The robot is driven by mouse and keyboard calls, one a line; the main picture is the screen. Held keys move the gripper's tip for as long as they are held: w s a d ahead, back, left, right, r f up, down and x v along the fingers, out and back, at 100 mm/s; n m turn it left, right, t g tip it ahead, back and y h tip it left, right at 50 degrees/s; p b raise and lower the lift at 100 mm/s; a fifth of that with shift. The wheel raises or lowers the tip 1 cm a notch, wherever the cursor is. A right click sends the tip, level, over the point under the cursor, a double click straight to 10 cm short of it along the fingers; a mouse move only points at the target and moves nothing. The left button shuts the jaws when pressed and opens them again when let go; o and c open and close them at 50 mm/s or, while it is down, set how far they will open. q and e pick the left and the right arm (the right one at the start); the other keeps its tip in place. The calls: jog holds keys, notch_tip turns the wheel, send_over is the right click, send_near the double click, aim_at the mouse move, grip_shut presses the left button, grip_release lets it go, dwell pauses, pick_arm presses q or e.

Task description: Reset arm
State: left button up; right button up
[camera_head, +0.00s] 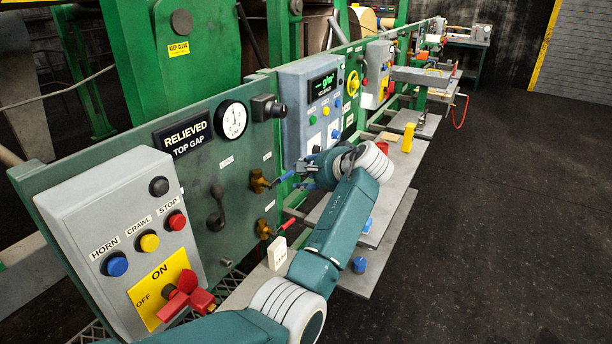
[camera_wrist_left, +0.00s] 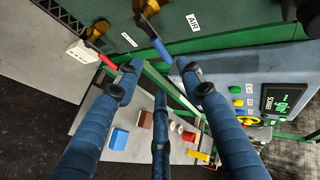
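My left arm reaches in from the bottom of the head view. My left gripper (camera_head: 306,170) is near the green panel (camera_head: 225,165), beside a valve with a blue handle (camera_head: 284,177). In the left wrist view the gripper's fingers (camera_wrist_left: 160,76) are spread apart with nothing between them. The blue handle (camera_wrist_left: 162,50) lies just beyond the fingers there, and I cannot tell if any finger touches it. A valve with a red handle (camera_head: 286,226) is below it; it also shows in the wrist view (camera_wrist_left: 83,60). My right gripper is not in view.
A grey control box (camera_head: 125,230) with a red rotary switch (camera_head: 184,293) stands at the left. A second box with a green display (camera_head: 312,105) is behind my gripper. Shelves (camera_head: 392,205) with small blocks run along the panel. The dark floor (camera_head: 500,230) at right is clear.

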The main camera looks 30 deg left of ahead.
pick_arm(q)
jog(key=shift+d, duration=0.1)
dwell(0.4)
jog(key=s+d+f+n+g+h, duration=0.15)
jog(key=s+f+h, duration=0.35)
jog(key=s+f, duration=1.7)
jog(key=s+d+f+h, duration=0.25)
jog(key=s+d, duration=0.35)
jog(key=s, duration=0.6)
jog(key=s+d+f+h, duration=0.1)
jog(key=s+d+h, duration=0.3)
jog(key=s, duration=0.9)
notch_tip(320, 180, down, 28)
jog(key=s+d+g+y+b, duration=0.1)
jog(key=s+g, duration=0.1)
jog(key=s+a+f+g+b, duration=0.1)
jog(key=s+a+f, duration=0.1)
jog(key=s+f, duration=1.4)
jog(key=shift+s+a+f, duration=0.3)
jog(key=shift+f, duration=0.1)
